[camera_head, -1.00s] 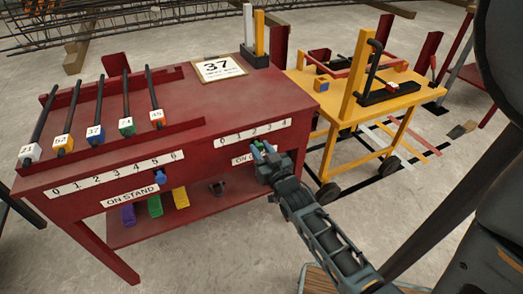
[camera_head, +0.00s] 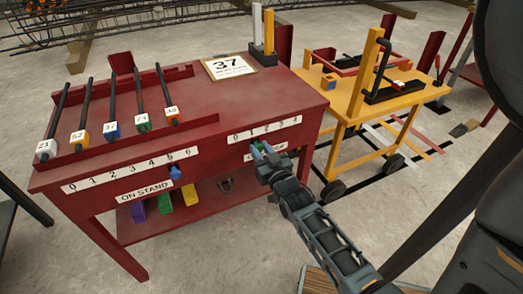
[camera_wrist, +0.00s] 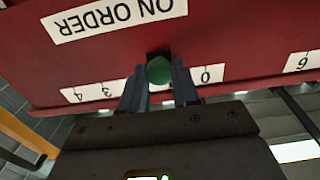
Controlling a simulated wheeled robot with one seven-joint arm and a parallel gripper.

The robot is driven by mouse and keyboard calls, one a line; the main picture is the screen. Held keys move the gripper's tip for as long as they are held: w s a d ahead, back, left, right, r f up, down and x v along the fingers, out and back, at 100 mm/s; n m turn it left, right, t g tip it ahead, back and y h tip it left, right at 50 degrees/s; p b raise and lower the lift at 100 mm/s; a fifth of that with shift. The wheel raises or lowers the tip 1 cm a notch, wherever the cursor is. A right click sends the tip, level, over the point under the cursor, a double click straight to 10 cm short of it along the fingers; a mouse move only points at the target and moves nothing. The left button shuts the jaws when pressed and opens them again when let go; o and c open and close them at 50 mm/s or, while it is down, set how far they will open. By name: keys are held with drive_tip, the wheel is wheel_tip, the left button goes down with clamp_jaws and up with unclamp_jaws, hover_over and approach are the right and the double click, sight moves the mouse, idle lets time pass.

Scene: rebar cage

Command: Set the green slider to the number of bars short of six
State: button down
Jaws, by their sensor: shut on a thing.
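The red bench (camera_head: 185,105) has an ON ORDER scale (camera_head: 265,131) numbered 0 to 4 on its front. My gripper (camera_head: 259,149) is at this scale. In the wrist view, which is upside down, my gripper (camera_wrist: 159,82) is shut on the green slider (camera_wrist: 160,68). The slider sits between 0 and 3, apparently near 1; the fingers hide the numbers there. Five bars with numbered blocks, one of them a blue block (camera_head: 111,130), lie on the bench rack. The ON STAND scale (camera_head: 130,171) has a blue slider (camera_head: 175,172) near 5.
A clipboard (camera_head: 229,66) reading 37 lies on the bench. Purple, green and yellow blocks (camera_head: 164,200) sit on the lower shelf. A yellow cart (camera_head: 345,105) stands to the right of the bench.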

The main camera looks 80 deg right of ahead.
drive_tip(key=shift+w+a, duration=0.25)
drive_tip(key=shift+w, duration=0.05)
drive_tip(key=c, duration=0.8)
unclamp_jaws()
drive_tip(key=shift+c, duration=0.2)
drive_tip(key=v, duration=0.8)
